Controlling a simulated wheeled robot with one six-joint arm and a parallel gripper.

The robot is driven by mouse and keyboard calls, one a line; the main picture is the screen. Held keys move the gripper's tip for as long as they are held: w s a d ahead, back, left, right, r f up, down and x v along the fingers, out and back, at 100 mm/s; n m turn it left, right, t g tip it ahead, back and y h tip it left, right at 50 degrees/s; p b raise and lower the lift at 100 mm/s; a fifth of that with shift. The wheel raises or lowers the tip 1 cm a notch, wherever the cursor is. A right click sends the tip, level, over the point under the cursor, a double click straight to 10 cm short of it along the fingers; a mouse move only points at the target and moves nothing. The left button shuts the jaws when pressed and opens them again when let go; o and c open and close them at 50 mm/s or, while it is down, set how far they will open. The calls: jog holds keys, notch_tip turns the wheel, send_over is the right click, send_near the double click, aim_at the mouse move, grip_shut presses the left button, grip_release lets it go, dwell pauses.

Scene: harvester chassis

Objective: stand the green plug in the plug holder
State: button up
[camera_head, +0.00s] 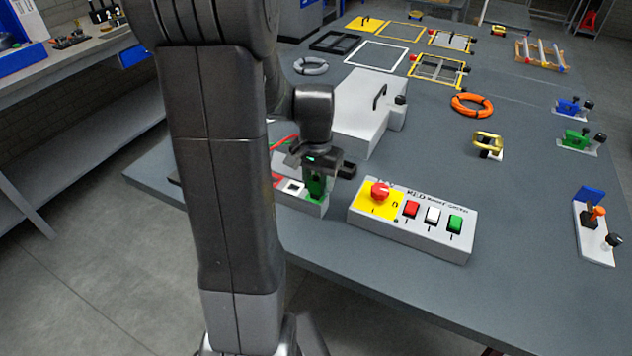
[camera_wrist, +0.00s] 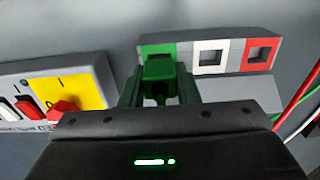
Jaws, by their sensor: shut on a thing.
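My gripper (camera_head: 316,172) points down and is shut on the green plug (camera_head: 316,187). The plug also shows in the wrist view (camera_wrist: 158,68), between the fingers. The plug holder (camera_head: 312,207) is a grey block near the table's front edge. In the wrist view the holder (camera_wrist: 235,69) has a green, a white and a red section, the white and red ones with open square sockets. The plug is at the green section, the one nearest the button box, and covers its socket. Whether its lower end is inside the socket is hidden.
A button box (camera_head: 412,222) with a red knob stands close to the right of the holder. A grey box (camera_head: 365,115) is behind it. Red and green cables (camera_wrist: 300,100) lie beside the holder.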

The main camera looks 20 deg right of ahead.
jog(key=shift+r+p, duration=1.4)
jog(key=shift+r, duration=0.5)
